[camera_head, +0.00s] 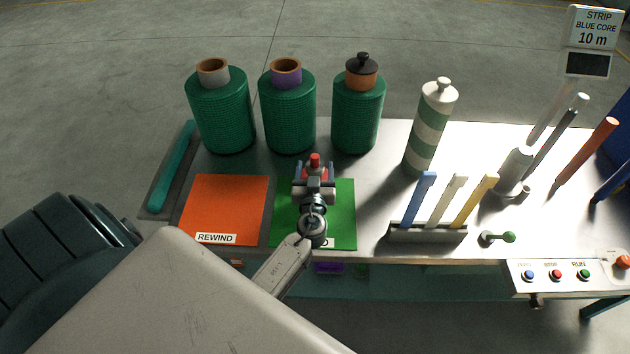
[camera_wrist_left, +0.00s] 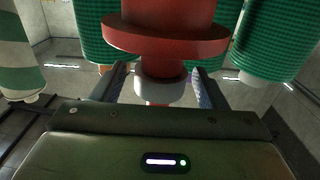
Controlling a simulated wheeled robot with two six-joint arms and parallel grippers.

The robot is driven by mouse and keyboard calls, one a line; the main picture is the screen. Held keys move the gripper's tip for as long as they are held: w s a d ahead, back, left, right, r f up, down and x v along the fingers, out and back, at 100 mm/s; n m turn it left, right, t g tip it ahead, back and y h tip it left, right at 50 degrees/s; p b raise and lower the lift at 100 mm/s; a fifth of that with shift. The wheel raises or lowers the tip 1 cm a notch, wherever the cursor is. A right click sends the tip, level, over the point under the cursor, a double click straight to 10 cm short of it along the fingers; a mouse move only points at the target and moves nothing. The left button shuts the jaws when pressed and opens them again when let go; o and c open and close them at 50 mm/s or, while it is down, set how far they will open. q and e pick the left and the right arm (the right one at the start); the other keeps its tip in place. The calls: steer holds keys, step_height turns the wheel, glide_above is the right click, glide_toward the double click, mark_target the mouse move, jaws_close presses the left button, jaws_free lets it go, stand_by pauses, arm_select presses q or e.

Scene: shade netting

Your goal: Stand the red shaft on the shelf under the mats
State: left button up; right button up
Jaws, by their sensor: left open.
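The red shaft (camera_head: 315,160) shows as a small red top at the green mat (camera_head: 343,225); my gripper hides most of it. In the left wrist view the red shaft (camera_wrist_left: 165,40) is large, with a wide flange and a pale ring on its narrow neck. My left gripper (camera_head: 314,185) is open, its blue-padded fingers on either side of the neck; it also shows in the left wrist view (camera_wrist_left: 158,88). I cannot tell whether they touch it. The orange mat (camera_head: 225,205), labelled REWIND, lies to the left. The teal shelf (camera_head: 410,285) shows below the table's front edge. My right gripper is out of view.
Three green netting rolls (camera_head: 221,112) stand along the back, with a green-and-white striped roll (camera_head: 430,130) to their right. A rack (camera_head: 428,232) holds blue, white and yellow strips. Small colored tags (camera_head: 328,268) sit below the front edge. A button panel (camera_head: 570,275) is at front right.

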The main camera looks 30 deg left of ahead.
arm_select(q)
steer(key=shift+p+x, duration=0.4)
steer(key=shift+x, duration=1)
steer(key=shift+s, duration=0.1)
steer(key=shift+c, duration=0.5)
jaws_close()
